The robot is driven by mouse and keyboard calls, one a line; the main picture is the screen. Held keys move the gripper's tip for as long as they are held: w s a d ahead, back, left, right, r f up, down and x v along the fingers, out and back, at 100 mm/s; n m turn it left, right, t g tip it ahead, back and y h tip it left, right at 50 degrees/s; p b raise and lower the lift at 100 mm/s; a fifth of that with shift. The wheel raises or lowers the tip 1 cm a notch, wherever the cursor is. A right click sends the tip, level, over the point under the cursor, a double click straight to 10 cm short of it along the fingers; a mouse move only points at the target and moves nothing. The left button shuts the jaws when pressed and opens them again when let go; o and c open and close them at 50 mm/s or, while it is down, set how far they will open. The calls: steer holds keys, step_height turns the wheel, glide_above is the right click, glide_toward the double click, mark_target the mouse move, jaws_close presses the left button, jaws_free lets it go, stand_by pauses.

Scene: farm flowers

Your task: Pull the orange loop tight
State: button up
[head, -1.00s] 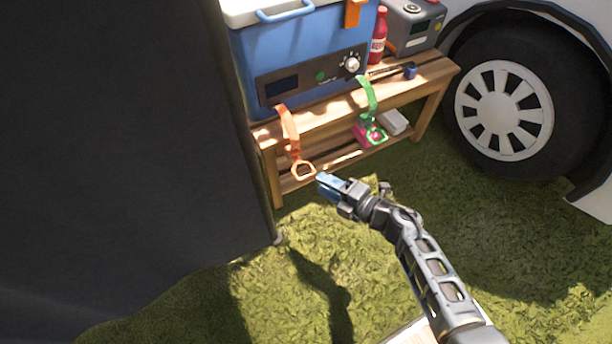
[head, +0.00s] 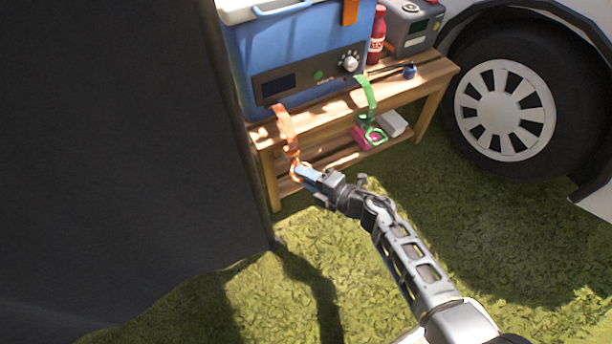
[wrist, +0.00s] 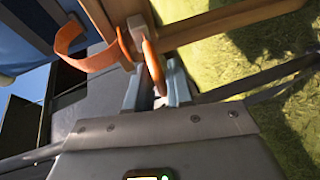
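The orange strap (head: 285,124) hangs from the front edge of the wooden bench, below the blue cooler. Its loop (wrist: 153,66) is at the lower end, and my gripper partly hides it in the head view. My gripper (head: 301,174) has its blue fingertips at the loop. In the wrist view the two fingers of my gripper (wrist: 156,83) stand apart, with the orange loop between them. A gap shows beside the loop, so the fingers do not look closed on it.
A green strap with a loop (head: 368,97) hangs to the right on the bench (head: 428,82). The blue cooler (head: 290,55), a red bottle (head: 377,38) and a grey device (head: 412,28) stand on top. A dark panel (head: 120,150) is close at left. Grass in front is clear.

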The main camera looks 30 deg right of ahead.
steer(key=shift+f, duration=0.1)
jaws_close()
steer(key=shift+s, duration=0.1)
steer(key=s+p, duration=0.2)
steer(key=s, duration=0.3)
steer(key=shift+s+f, duration=0.15)
steer(key=shift+s, duration=0.05)
steer(key=shift+o, duration=1.2)
jaws_free()
steer(key=shift+o, duration=0.7)
steer(key=shift+w, duration=0.1)
steer(key=p+v, duration=0.2)
steer(key=v, duration=0.6)
steer(key=shift+p, duration=0.35)
